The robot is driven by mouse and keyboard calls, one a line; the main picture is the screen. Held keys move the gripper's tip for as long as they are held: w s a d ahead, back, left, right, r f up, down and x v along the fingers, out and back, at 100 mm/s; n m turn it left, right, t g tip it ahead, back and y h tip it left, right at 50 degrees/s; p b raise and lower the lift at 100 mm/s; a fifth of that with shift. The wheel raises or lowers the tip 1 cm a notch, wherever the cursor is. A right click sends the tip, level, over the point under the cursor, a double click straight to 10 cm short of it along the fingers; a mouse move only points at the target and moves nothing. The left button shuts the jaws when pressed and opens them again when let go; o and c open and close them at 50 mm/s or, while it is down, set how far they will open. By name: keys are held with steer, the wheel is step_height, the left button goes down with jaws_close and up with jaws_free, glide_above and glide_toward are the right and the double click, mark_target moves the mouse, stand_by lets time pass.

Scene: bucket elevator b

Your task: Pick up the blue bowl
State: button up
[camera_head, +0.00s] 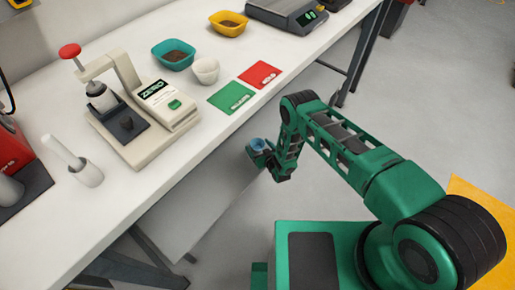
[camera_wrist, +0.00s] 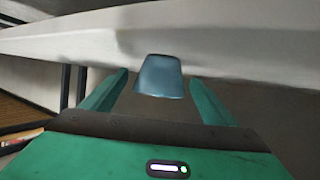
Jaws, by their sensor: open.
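A small blue bowl (camera_head: 258,145) shows at the end of my arm, in front of and below the table's front edge. In the wrist view the blue bowl (camera_wrist: 159,80) is between the fingertips, narrow end up in the picture, with a gap to each finger. My gripper (camera_head: 264,153) is open around it; both green fingers show in the wrist view (camera_wrist: 159,76). I see no support under the bowl. A teal bowl (camera_head: 162,57) with dark contents stands on the table, well away from my gripper.
The white table (camera_head: 205,128) holds a white cup (camera_head: 205,70), a yellow bowl (camera_head: 229,29), green (camera_head: 231,97) and red (camera_head: 260,74) cards, a scale (camera_head: 283,14) and a beige press (camera_head: 145,112). The floor right of the table is mostly clear.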

steer(key=shift+w+a+f, duration=0.2)
steer(key=shift+w+a, duration=0.1)
steer(key=shift+w, duration=0.25)
steer(key=shift+c, duration=0.6)
steer(key=c, duration=1)
